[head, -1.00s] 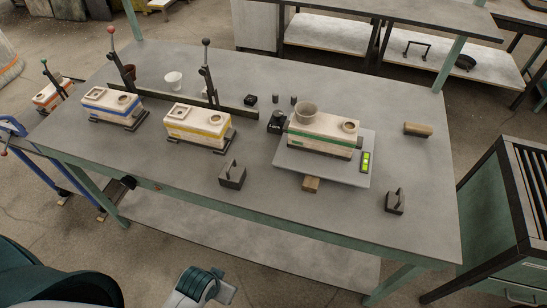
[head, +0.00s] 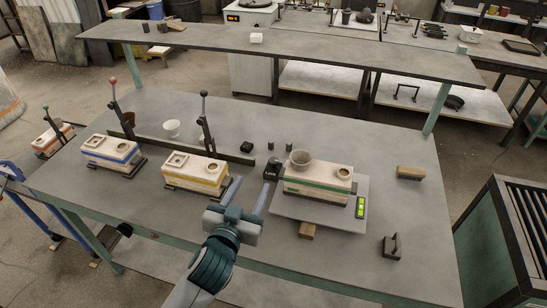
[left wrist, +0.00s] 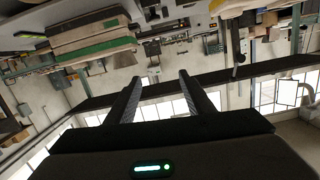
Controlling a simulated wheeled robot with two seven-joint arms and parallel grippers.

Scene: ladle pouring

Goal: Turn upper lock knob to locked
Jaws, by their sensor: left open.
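I cannot pick out for sure which part is the upper lock knob. Small dark parts that may be knobs stand behind the green-striped mould box (head: 317,186): two short dark cylinders (head: 289,146) and a low black block (head: 247,147). A black device (head: 271,168) sits at that box's left end. My left gripper (head: 251,186) is open and empty over the bench, between the yellow-striped box (head: 196,174) and the green-striped box. Its two fingers also show apart in the left wrist view (left wrist: 161,78). My right gripper is not in view.
The green-striped box rests on a grey plate (head: 300,209) with a green level vial (head: 361,207). Two upright levers, one red-tipped (head: 113,82) and one dark-tipped (head: 204,94), rise at the left. A raised shelf (head: 300,57) spans the back.

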